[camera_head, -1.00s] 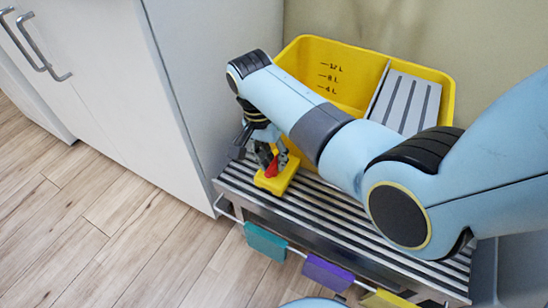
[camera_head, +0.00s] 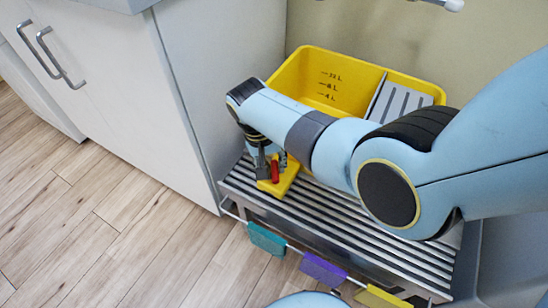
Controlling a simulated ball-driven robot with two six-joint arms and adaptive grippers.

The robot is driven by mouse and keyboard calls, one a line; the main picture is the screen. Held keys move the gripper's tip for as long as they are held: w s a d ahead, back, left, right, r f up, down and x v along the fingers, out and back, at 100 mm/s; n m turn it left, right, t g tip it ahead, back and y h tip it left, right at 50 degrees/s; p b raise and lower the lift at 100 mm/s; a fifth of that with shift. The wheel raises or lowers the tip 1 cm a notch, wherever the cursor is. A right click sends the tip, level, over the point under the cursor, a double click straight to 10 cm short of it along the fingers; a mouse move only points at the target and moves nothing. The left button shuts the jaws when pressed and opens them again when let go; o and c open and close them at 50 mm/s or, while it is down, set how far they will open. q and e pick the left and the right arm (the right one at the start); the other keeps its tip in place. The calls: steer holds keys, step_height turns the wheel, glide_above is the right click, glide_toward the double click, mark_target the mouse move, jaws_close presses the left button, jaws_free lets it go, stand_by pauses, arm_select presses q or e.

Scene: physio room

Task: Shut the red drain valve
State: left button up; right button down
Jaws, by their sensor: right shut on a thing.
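The red drain valve handle (camera_head: 275,171) sits on a yellow spout block (camera_head: 286,184) at the front left of the yellow bucket (camera_head: 351,61). My right gripper (camera_head: 269,168) reaches down over it from the right arm and is shut on the red handle. The handle points roughly towards the front of the picture. The gripper and wrist hide part of the handle and the valve body, so its exact seating is hard to see. My left gripper is not in view.
The bucket stands on a slatted metal rack (camera_head: 345,222) with teal, purple and yellow tags (camera_head: 322,270) on its front rail. A white cabinet (camera_head: 130,100) stands close on the left. A grey wringer plate (camera_head: 400,103) sits in the bucket. The wooden floor (camera_head: 130,240) is clear.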

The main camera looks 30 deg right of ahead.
mark_target(270, 181)
steer(key=shift+s+d+r+n+p, duration=0.15)
steer(key=shift+n+p, duration=0.4)
steer(key=shift+n, duration=0.45)
steer(key=n+t+p, duration=0.1)
steer(key=n+p, duration=0.1)
steer(key=n, duration=0.2)
steer(key=shift+p, duration=0.3)
steer(key=n+t+p, duration=0.1)
steer(key=n+p, duration=0.1)
steer(key=n, duration=0.3)
steer(key=shift+a, duration=0.2)
steer(key=shift+n, duration=0.3)
steer(key=c, duration=1.2)
jaws_free()
steer(key=shift+c, duration=0.2)
steer(key=shift+a, duration=0.15)
step_height(270, 181, up, 7)
steer(key=a, duration=0.1)
steer(key=shift+s, duration=0.4)
